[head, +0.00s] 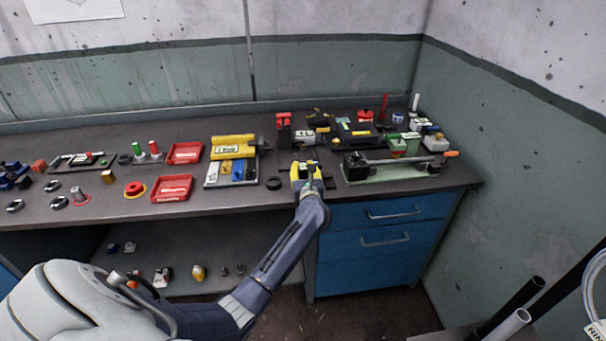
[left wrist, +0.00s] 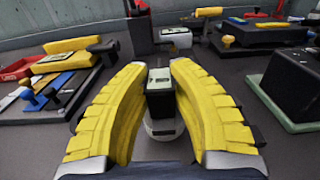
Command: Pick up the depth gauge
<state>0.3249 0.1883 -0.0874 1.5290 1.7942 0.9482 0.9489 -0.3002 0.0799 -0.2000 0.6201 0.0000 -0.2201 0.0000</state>
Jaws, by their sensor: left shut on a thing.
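My left gripper (head: 304,172) reaches over the front of the bench in the head view. In the left wrist view its two yellow fingers (left wrist: 160,66) are closed around a small black block with a pale label on top and a light round base (left wrist: 160,132). This piece appears to be the depth gauge. It stands upright between the fingers, and its lower part is partly hidden. I cannot tell whether its base touches the bench. In the head view the gripper mostly hides it. My right gripper is not in view.
A grey-green fixture with a long bar (head: 390,170) lies close to the right of the gripper. Red trays (head: 172,188) stand farther left. Several tools crowd the bench behind.

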